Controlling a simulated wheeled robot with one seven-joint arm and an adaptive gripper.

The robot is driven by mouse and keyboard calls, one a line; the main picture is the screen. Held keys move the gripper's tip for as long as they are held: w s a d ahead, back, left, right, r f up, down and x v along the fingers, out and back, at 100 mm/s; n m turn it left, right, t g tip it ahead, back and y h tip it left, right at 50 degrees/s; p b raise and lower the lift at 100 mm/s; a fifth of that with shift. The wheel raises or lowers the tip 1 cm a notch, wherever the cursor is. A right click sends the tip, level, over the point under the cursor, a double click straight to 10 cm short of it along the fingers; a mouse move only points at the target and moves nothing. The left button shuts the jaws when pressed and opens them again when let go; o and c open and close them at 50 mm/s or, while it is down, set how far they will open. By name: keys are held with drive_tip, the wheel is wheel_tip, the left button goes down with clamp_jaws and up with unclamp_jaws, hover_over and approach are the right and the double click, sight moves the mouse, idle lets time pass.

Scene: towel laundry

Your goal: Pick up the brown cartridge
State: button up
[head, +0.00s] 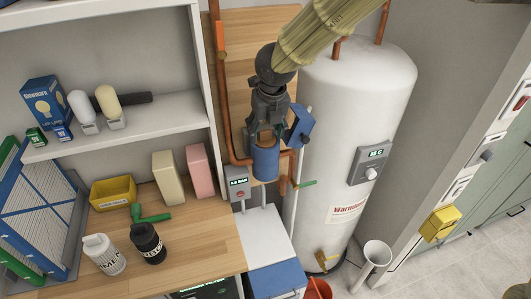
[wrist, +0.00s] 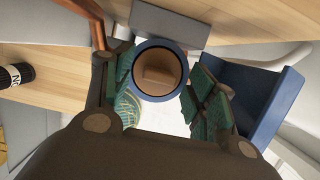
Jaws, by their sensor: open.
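A round brown thing (wrist: 160,75), which appears to be the brown cartridge, sits inside a blue cylindrical housing with a dark blue rim (wrist: 138,88). The blue housing (head: 265,163) also shows in the head view, upright at the copper pipes; its inside is hidden there. My gripper (head: 265,137) is open, pointing down, with its fingers at the top of the housing. In the wrist view my gripper (wrist: 167,98) has its green-padded fingers on either side of the rim. I cannot tell whether they touch it.
A white water tank (head: 325,130) stands close on the right. A blue bracket-like part (head: 299,125) is beside my gripper. Copper pipe (head: 226,110) runs on the left. A small display box (head: 238,183) sits below left. Cream (head: 167,179) and pink blocks (head: 200,172) stand on the wooden counter.

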clamp_jaws()
drive_tip(key=shift+r, duration=0.1)
idle(0.4)
wheel_tip(320, 180, up, 18)
drive_tip(key=b, duration=0.4)
drive_tip(key=shift+s, duration=0.15)
idle(0.4)
drive_tip(key=s+d+f, duration=0.1)
drive_tip(key=s+d, duration=0.2)
drive_tip(key=s, duration=0.6)
drive_tip(key=shift+b, duration=0.4)
idle(1.3)
drive_tip(key=shift+s, duration=0.1)
